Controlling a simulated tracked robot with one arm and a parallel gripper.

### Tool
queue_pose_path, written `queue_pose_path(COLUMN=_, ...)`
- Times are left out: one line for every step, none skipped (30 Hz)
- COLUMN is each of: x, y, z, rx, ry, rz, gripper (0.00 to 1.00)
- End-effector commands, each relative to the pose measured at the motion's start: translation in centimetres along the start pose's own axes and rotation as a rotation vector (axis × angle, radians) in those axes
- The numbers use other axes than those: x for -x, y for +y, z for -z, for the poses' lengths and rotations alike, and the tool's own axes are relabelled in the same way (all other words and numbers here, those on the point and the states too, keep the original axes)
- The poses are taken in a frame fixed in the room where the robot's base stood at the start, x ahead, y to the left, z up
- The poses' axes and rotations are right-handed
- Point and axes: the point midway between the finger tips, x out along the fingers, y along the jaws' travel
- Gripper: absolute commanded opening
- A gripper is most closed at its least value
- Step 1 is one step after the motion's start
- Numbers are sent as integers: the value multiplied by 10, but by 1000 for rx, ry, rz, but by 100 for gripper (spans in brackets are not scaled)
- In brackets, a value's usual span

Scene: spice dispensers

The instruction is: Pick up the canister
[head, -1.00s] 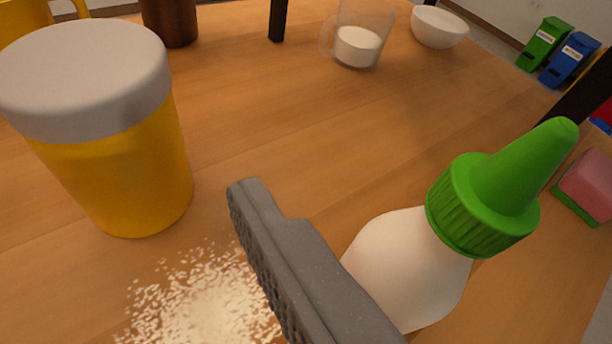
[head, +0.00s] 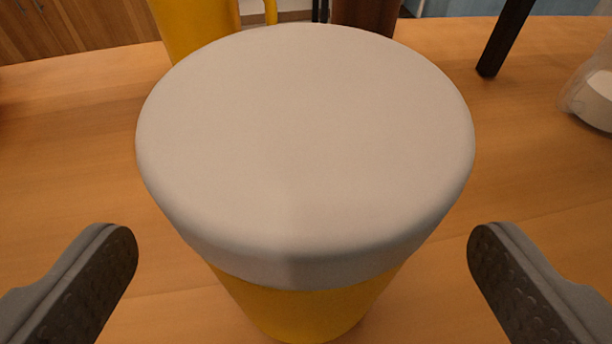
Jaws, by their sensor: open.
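The canister (head: 305,310) is yellow with a wide pale grey lid (head: 305,140). It stands upright in the middle of the head view, large and close, and its lower end is cut off by the bottom of the view. My gripper (head: 303,245) is open, with one grey finger at the lower left and one at the lower right. The canister lies between the two fingers in the picture, with a visible gap on each side. Neither finger appears to touch it.
Behind the canister stand a yellow object (head: 192,25) and a brown object (head: 366,15). A dark post (head: 505,38) is at the upper right, and a clear cup with white contents (head: 595,100) is at the right edge.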

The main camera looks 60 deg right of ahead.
Motion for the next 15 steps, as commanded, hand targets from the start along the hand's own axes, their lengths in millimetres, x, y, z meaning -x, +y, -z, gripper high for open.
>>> queue_pose_path(x=-5, y=1, z=0, rx=0, ry=2, rz=-2, gripper=98)
queue_pose_path(x=-8, y=1, z=0, rx=0, ry=3, rz=-3, gripper=98)
queue_pose_path(x=-14, y=2, z=0, rx=-1, ry=4, rz=-4, gripper=98)
queue_pose_path(x=-18, y=2, z=0, rx=-1, ry=4, rz=-4, gripper=98)
queue_pose_path(x=-22, y=2, z=-1, rx=-1, ry=4, rz=-4, gripper=98)
queue_pose_path(x=-27, y=2, z=-2, rx=0, ry=1, rz=-3, gripper=98)
queue_pose_path(x=-31, y=1, z=-2, rx=1, ry=0, rz=-2, gripper=98)
queue_pose_path(x=-35, y=1, z=-3, rx=1, ry=-1, rz=-2, gripper=98)
queue_pose_path(x=-39, y=1, z=-2, rx=1, ry=1, rz=-3, gripper=98)
queue_pose_path(x=-42, y=2, z=-1, rx=1, ry=2, rz=-4, gripper=98)
queue_pose_path(x=-45, y=2, z=-1, rx=1, ry=3, rz=-4, gripper=98)
queue_pose_path(x=-47, y=2, z=0, rx=0, ry=3, rz=-4, gripper=98)
queue_pose_path(x=-48, y=2, z=0, rx=0, ry=3, rz=-3, gripper=98)
queue_pose_path(x=-48, y=2, z=0, rx=0, ry=3, rz=-3, gripper=98)
queue_pose_path(x=-48, y=2, z=0, rx=0, ry=2, rz=-2, gripper=98)
